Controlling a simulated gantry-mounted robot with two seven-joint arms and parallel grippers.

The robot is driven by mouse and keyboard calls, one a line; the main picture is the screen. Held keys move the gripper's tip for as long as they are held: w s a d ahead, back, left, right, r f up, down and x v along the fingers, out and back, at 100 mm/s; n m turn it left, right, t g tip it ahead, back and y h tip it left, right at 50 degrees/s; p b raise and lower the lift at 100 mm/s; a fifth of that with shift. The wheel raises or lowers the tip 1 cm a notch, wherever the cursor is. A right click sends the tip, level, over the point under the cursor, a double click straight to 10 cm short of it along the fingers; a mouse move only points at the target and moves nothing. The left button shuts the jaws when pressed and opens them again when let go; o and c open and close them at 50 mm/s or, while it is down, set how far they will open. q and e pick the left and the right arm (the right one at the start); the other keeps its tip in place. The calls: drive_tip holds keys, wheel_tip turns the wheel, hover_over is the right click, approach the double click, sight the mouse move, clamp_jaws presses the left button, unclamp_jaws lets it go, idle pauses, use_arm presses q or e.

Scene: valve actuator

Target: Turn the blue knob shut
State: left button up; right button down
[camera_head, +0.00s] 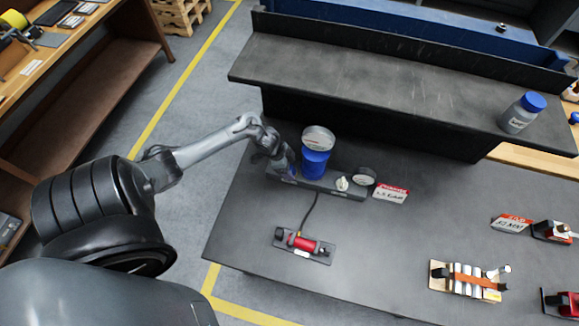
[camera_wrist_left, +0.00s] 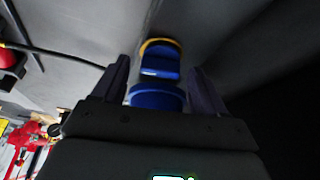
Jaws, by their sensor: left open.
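The valve actuator (camera_head: 315,158) stands near the table's back left, with a blue body and a pale round top. In the left wrist view the blue knob (camera_wrist_left: 160,62) shows with a yellow-orange ring around its far edge. A wider blue round part (camera_wrist_left: 157,97) sits nearer the camera. My left gripper (camera_head: 282,160) is just left of the actuator in the head view, and mostly hides the knob there. In the left wrist view its two dark fingers (camera_wrist_left: 159,72) are open, one on each side of the blue parts. Contact cannot be told. My right gripper is not in view.
A round gauge (camera_head: 364,176) and a red-white sign (camera_head: 391,193) are right of the actuator. A red cylinder unit (camera_head: 304,246) lies in front, with a dark hose. A raised shelf (camera_head: 400,85) runs behind. The middle of the table is clear.

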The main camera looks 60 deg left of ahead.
use_arm(q)
drive_tip(key=c, duration=1.1)
drive_tip(key=shift+o, duration=0.2)
drive_tip(key=shift+a+m+h, duration=0.15)
drive_tip(key=shift+m+h, duration=0.15)
drive_tip(key=shift+m, duration=0.7)
drive_tip(key=shift+m+g+b, duration=0.3)
drive_tip(key=shift+m, duration=0.2)
drive_tip(key=o, duration=1.1)
drive_tip(key=shift+c, duration=0.2)
